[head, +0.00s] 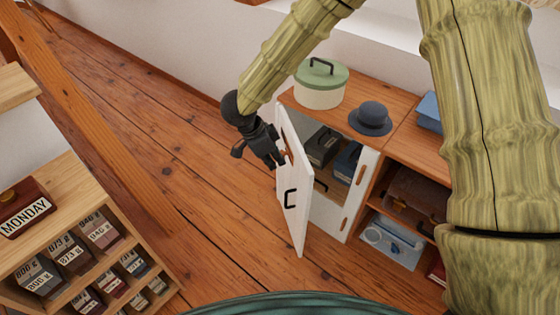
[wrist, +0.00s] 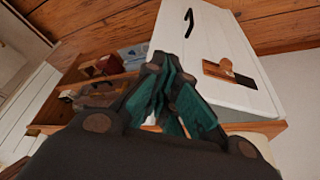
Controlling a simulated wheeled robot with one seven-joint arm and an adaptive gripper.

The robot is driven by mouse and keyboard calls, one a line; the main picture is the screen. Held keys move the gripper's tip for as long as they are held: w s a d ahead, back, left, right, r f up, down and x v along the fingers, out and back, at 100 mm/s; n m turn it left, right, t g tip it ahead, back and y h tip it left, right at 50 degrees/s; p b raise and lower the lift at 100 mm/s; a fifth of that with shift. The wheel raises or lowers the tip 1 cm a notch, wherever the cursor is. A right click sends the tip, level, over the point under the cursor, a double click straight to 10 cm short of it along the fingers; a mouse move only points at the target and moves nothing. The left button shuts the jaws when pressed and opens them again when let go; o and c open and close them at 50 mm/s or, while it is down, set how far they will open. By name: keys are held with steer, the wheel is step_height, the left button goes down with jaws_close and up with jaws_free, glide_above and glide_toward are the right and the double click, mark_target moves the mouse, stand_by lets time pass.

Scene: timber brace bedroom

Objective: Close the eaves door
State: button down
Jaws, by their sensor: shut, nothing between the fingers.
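The eaves door (head: 299,215) is a white panel with a black handle (head: 290,199). It stands open, swung out from the low wooden cabinet, whose inside shows past it. My gripper (head: 278,161) is shut and empty beside the upper part of the door's handle face. Whether it touches the panel cannot be told. In the wrist view my shut fingers (wrist: 168,108) point toward the white door (wrist: 212,48), with its handle (wrist: 189,22) beyond them. A brown wooden piece with a dark end (wrist: 228,73) is on the door.
The cabinet top (head: 388,132) bears a green-lidded round box (head: 320,86) and a blue-grey hat (head: 371,117). Dark boxes (head: 321,145) sit inside the opening. A shelf unit with labelled boxes (head: 77,205) stands at left. Floorboards (head: 190,150) between are clear.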

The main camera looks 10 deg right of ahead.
steer(key=d+f+p, duration=0.1)
steer(key=d+f, duration=0.6)
steer(key=shift+w+f, duration=0.2)
steer(key=shift+f, duration=0.05)
stand_by(0.4)
